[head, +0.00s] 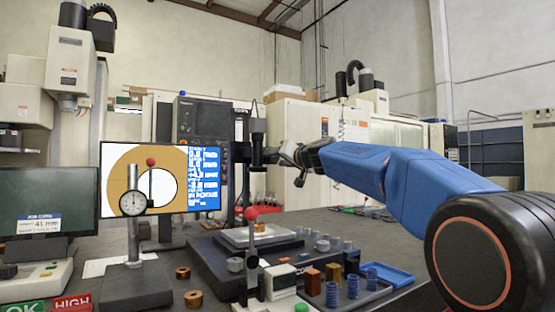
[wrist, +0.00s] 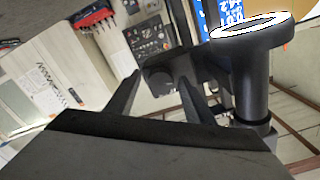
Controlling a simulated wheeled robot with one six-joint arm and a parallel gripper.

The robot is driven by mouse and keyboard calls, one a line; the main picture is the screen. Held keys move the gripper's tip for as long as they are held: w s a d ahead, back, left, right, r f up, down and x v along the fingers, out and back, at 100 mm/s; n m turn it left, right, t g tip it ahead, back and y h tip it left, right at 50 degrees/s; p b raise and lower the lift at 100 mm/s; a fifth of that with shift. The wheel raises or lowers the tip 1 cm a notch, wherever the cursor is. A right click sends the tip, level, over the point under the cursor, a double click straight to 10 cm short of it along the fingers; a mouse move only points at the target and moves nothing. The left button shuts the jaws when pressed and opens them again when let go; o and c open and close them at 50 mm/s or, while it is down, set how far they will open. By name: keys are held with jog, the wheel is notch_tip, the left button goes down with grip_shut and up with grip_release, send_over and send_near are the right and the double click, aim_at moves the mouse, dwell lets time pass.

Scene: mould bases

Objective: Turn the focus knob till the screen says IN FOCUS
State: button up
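The screen (head: 160,180) in the head view shows a tan ring around a white disc, beside a blue panel of white text too small to read. To its right stands the dark camera column (head: 258,140) of the measuring machine. My gripper (head: 290,158) is beside this column, on its right. In the wrist view my gripper (wrist: 160,80) has its two dark fingers spread apart. A dark, rounded part (wrist: 163,70), probably the focus knob, shows between and beyond the fingertips; I cannot tell whether they touch it. The camera tube with a ring light (wrist: 250,70) is close on the right.
A dial gauge stand (head: 133,205) and a red-balled lever (head: 251,214) stand in front. A dark base (head: 205,255) holds a small brass part. A second monitor (head: 45,200) is at left.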

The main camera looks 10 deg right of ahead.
jog(key=shift+s+r, duration=0.1)
jog(key=v, duration=1.7)
jog(key=shift+s+d, duration=0.1)
jog(key=shift+s, duration=0.05)
